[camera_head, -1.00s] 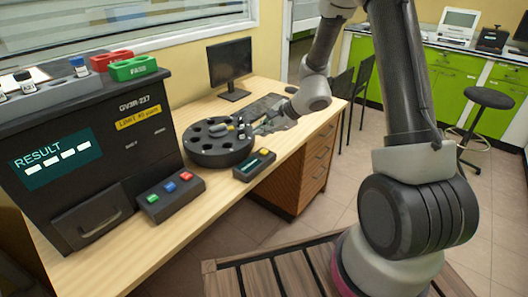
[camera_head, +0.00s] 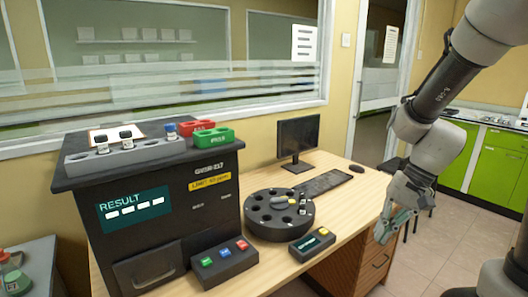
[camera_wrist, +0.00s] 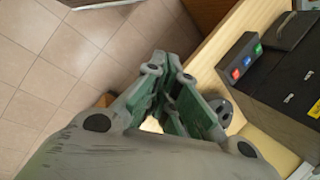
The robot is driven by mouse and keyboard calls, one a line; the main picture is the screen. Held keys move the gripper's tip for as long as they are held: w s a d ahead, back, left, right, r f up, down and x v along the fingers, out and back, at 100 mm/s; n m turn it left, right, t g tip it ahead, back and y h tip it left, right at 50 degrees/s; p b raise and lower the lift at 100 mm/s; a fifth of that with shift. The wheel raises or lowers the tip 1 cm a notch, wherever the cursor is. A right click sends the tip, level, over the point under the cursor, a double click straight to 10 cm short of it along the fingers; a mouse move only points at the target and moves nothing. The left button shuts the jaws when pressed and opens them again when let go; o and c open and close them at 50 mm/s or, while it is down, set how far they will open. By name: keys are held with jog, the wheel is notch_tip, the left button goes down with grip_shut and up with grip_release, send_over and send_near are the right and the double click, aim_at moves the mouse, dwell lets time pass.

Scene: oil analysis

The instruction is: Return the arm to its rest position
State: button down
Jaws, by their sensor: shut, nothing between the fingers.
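My arm (camera_head: 435,90) comes in from the upper right in the head view, bent, with its forearm hanging down beside the desk's right end. My gripper (camera_head: 384,236) points downward in front of the desk's right edge, apart from the round carousel. In the wrist view my gripper (camera_wrist: 160,60) has its green-grey fingers drawn together with nothing between them. Floor tiles and the desk edge lie beyond it.
The wooden desk (camera_head: 345,226) holds a black analyser (camera_head: 150,240), a button box (camera_head: 223,263), a round carousel (camera_head: 262,230) with a vial (camera_head: 303,203), a small display box (camera_head: 312,243), a monitor (camera_head: 298,138) and a keyboard (camera_head: 322,183). Tiled floor (camera_head: 480,225) is open at right.

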jog(key=s+d+r+n+t+h, duration=0.2)
jog(key=s+d+r, duration=0.2)
jog(key=r, duration=0.3)
jog(key=s+d+r+n+t+h, duration=0.2)
jog(key=s+d+r+t, duration=0.1)
jog(key=s+r, duration=0.3)
jog(key=shift+s+d+r+n+h, duration=0.15)
jog(key=shift+d+r+n+h, duration=0.15)
jog(key=shift+d+r+n, duration=0.15)
dwell(1.8)
